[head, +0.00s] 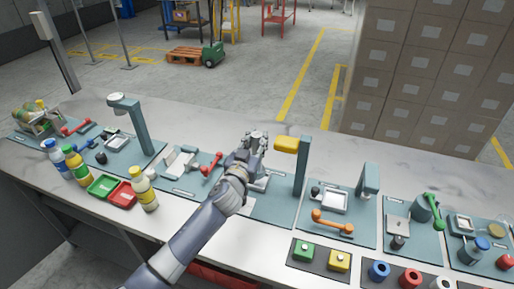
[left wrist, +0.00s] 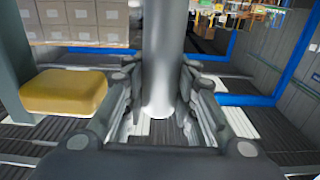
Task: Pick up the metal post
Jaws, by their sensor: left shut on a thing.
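The metal post (left wrist: 163,55) is a smooth grey cylinder that stands between the two fingers of my left gripper (left wrist: 160,100) in the left wrist view. The fingers are closed against it from both sides. In the head view my left gripper (head: 257,142) is at the middle of the bench, just left of the teal column with the yellow head. There the gripper mostly hides the post, and I cannot tell whether its foot touches the station below. My right gripper is not in view.
The teal column (head: 301,172) with a yellow head (head: 287,144) stands close to the right of the gripper; the yellow head (left wrist: 64,93) also shows at left in the wrist view. An orange-handled station (head: 333,224) and red and green trays (head: 120,194) share the bench.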

